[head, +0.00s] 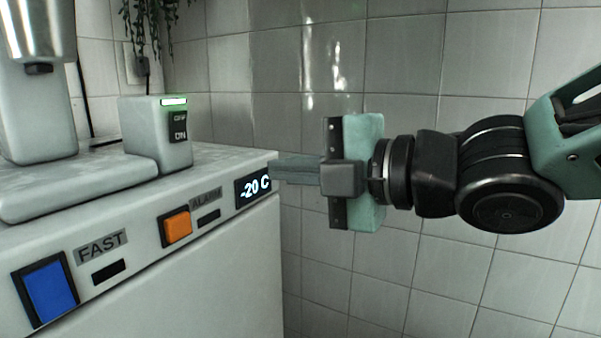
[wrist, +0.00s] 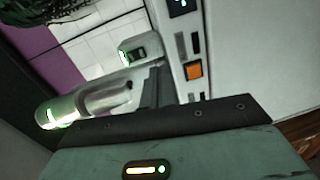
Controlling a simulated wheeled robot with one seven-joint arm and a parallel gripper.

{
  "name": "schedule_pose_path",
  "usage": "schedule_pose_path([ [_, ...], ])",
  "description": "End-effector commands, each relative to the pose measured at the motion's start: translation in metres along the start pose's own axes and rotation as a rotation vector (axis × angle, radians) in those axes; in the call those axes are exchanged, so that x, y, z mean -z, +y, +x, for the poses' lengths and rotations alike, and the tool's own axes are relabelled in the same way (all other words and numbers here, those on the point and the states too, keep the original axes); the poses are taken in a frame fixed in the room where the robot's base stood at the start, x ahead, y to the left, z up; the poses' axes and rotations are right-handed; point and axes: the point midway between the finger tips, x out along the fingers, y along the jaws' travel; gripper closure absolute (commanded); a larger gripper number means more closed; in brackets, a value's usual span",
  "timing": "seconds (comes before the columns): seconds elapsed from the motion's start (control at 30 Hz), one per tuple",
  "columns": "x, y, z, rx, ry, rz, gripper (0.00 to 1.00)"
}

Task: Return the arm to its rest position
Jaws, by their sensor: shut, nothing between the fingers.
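My gripper (head: 278,170) is raised in the middle of the head view, pointing left, with its fingers together and nothing held. Its fingertips overlap the right edge of a white freezer (head: 230,270) in the picture, close to the display (head: 253,189) that reads -20 C. I cannot tell whether they touch it. In the wrist view the shut fingers (wrist: 152,85) show in front of the freezer's panel (wrist: 190,50).
On the freezer front are a blue FAST button (head: 50,290) and an orange ALARM button (head: 177,226). A mixer-like appliance (head: 35,110) and a white switch box (head: 150,125) with a green light stand on top. A tiled wall (head: 440,280) is behind; space below my arm looks clear.

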Motion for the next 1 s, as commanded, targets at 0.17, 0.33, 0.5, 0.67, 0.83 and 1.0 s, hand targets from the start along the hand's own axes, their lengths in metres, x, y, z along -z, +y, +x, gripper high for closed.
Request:
schedule_pose_path([
  [0.17, -0.035, -0.065, -0.018, 0.202, -0.262, 0.373, 1.0],
  [0.33, -0.045, -0.157, -0.071, 0.442, -0.635, 0.869, 1.0],
  [0.5, -0.016, -0.229, -0.139, 0.648, -1.014, 1.292, 1.0],
  [0.67, 0.019, -0.26, -0.184, 0.774, -1.274, 1.527, 1.0],
  [0.83, 0.035, -0.269, -0.202, 0.824, -1.384, 1.612, 1.0],
  [1.0, 0.036, -0.269, -0.203, 0.826, -1.389, 1.617, 1.0],
])
